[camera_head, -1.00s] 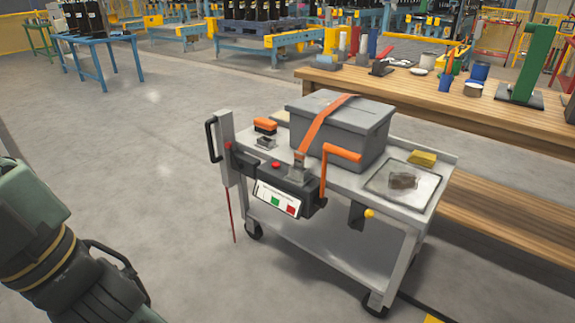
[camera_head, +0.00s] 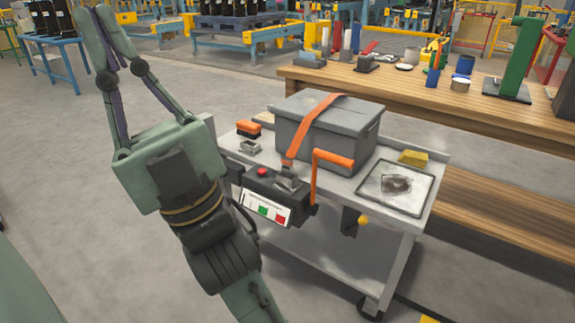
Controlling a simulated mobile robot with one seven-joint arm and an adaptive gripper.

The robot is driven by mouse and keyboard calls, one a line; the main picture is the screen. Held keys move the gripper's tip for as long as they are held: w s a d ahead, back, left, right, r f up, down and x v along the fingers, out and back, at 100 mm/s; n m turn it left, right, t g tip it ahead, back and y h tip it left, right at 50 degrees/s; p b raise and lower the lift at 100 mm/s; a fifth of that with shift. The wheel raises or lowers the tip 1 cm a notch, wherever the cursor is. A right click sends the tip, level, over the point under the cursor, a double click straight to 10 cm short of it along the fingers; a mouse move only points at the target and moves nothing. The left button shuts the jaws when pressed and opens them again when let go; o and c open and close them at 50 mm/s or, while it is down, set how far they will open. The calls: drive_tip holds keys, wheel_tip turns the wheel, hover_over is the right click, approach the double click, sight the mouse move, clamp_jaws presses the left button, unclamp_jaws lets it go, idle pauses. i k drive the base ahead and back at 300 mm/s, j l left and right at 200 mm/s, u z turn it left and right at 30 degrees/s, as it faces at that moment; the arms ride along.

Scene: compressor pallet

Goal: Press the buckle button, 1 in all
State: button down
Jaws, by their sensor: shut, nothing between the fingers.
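An orange strap (camera_head: 307,130) runs over a grey lidded box (camera_head: 343,133) on a cart and down its front. It ends at a grey metal buckle (camera_head: 288,180) on a dark block at the cart's front edge. A round red button (camera_head: 262,171) sits on the block just left of the buckle. I cannot tell whether this button belongs to the buckle. My gripper (camera_head: 91,13) is shut and empty, raised at the upper left with its fingers pointing up. It is well apart from the buckle.
An orange crank handle (camera_head: 333,158) stands right of the buckle. A panel with green and red squares (camera_head: 262,209) hangs below. A wooden bench (camera_head: 400,87) stands behind. The floor at left is open.

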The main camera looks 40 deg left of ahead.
sight(261, 171)
drive_tip(key=j+z, duration=0.4)
drive_tip(key=j, duration=1.65)
drive_tip(key=k+j, duration=0.1)
drive_tip(key=j, duration=0.75)
drive_tip(key=z, duration=0.05)
